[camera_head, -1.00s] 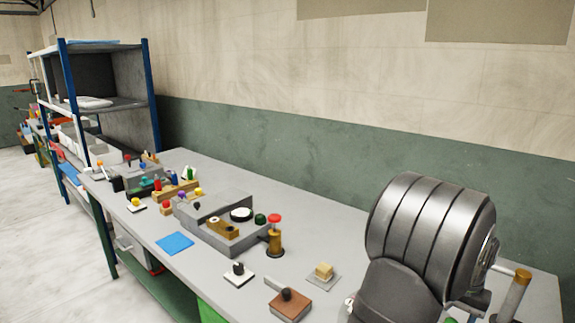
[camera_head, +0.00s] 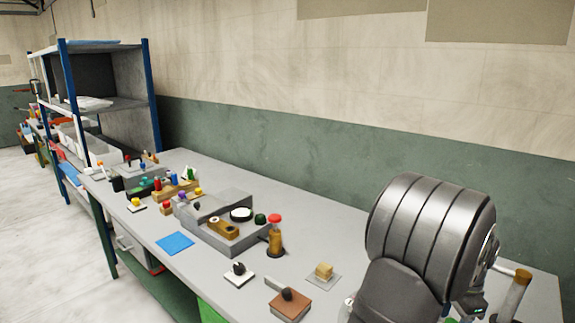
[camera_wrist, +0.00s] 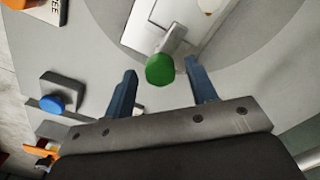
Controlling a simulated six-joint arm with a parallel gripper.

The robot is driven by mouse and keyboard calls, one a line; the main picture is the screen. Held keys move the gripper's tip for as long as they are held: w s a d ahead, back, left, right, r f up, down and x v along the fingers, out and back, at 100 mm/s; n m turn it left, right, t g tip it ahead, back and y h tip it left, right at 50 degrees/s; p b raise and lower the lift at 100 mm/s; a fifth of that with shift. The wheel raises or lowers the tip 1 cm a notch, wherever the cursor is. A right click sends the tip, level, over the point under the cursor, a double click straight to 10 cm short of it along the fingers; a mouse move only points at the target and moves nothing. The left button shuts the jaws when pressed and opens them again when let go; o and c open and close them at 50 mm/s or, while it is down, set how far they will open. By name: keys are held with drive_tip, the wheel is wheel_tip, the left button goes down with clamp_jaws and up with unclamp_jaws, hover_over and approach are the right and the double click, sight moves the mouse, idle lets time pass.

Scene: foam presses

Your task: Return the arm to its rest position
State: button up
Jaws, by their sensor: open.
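My gripper (camera_wrist: 160,88) shows in the wrist view with its two blue fingers apart and nothing held between them. A green round knob (camera_wrist: 160,69) on a grey lever appears between and beyond the fingertips; I cannot tell how far it is from them. In the head view my grey arm fills the lower right, and the gripper's fingers are not clear there.
A blue button (camera_wrist: 52,104) is left in the wrist view. Shelving (camera_head: 151,95) stands behind.

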drive_tip(key=m, duration=0.5)
idle(0.4)
